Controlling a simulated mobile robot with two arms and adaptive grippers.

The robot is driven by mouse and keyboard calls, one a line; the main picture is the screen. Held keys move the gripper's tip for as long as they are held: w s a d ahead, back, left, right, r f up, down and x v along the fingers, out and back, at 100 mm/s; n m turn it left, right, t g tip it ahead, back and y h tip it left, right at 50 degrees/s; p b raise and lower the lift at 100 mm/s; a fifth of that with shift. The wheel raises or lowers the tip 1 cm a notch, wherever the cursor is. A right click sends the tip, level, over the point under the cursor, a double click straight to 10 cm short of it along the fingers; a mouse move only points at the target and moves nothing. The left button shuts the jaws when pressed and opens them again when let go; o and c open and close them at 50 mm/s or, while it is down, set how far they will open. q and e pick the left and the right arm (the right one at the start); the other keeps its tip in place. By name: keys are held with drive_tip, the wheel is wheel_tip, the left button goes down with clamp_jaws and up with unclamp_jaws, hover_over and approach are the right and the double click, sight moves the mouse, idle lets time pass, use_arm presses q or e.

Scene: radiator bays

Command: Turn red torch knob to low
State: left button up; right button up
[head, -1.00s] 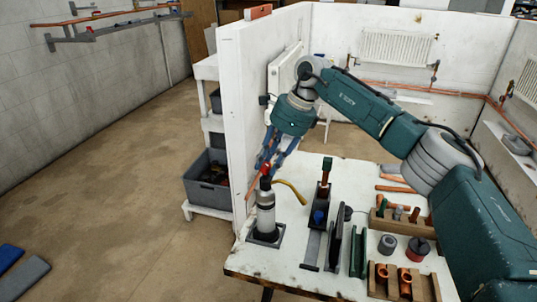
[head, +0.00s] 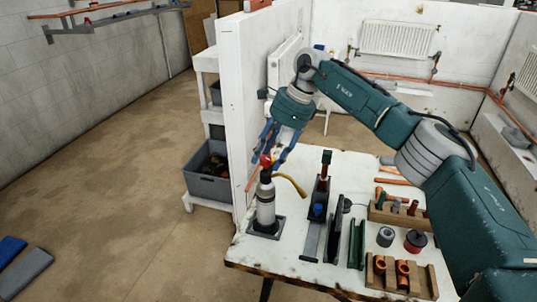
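The torch (head: 265,205) is a silver-grey cylinder with a yellow curved nozzle (head: 292,184). It stands upright in a dark square base (head: 264,228) at the left of the white workbench (head: 290,262). Its red knob (head: 266,160) is at the top of the torch. My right gripper (head: 272,158) reaches down from above, its blue fingers at the red knob. I cannot tell whether the fingers touch the knob or how far they are closed. The knob's setting is too small to read. My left gripper is not in view.
A white partition wall (head: 238,110) rises close behind and left of the torch. A dark stand with a copper-coloured upright (head: 324,172), green plates (head: 357,245) and a wooden block with copper fittings (head: 400,278) are to the right. A grey bin (head: 210,188) is on shelves at left.

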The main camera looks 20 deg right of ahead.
drive_tip(key=shift+r, duration=0.1)
drive_tip(key=v, duration=1.1)
drive_tip(key=shift+r, duration=0.4)
drive_tip(key=shift+d, duration=0.1)
